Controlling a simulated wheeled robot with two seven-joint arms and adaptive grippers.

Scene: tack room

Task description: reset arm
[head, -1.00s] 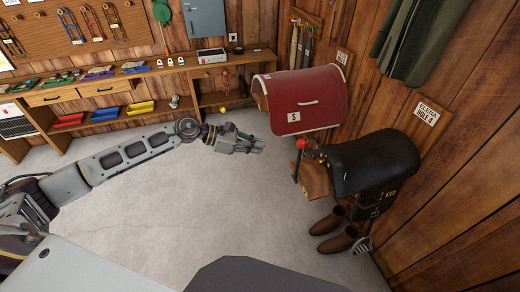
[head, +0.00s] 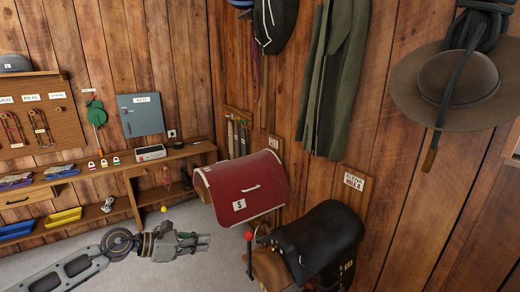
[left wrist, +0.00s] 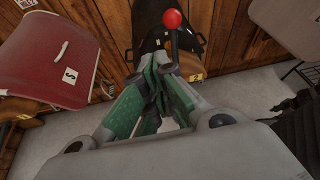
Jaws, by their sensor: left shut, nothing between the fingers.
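My left arm comes in from the lower left in the head view. Its gripper (head: 200,241) is in the air in front of the wooden wall, pointing right. In the left wrist view the green-padded fingers (left wrist: 153,100) are closed together with nothing between them. A red saddle cover marked S (head: 248,186) is above and to the right of the gripper. A lever with a red ball knob (head: 248,236) stands to the gripper's right, apart from it in the head view. My right gripper is in neither current view.
A black saddle (head: 315,240) is on the wall at the right, with a label board above it. A wooden workbench (head: 100,178) with trays runs along the left. A brown hat (head: 445,85) and green cloths (head: 330,75) hang on the wall. Some grey floor is clear.

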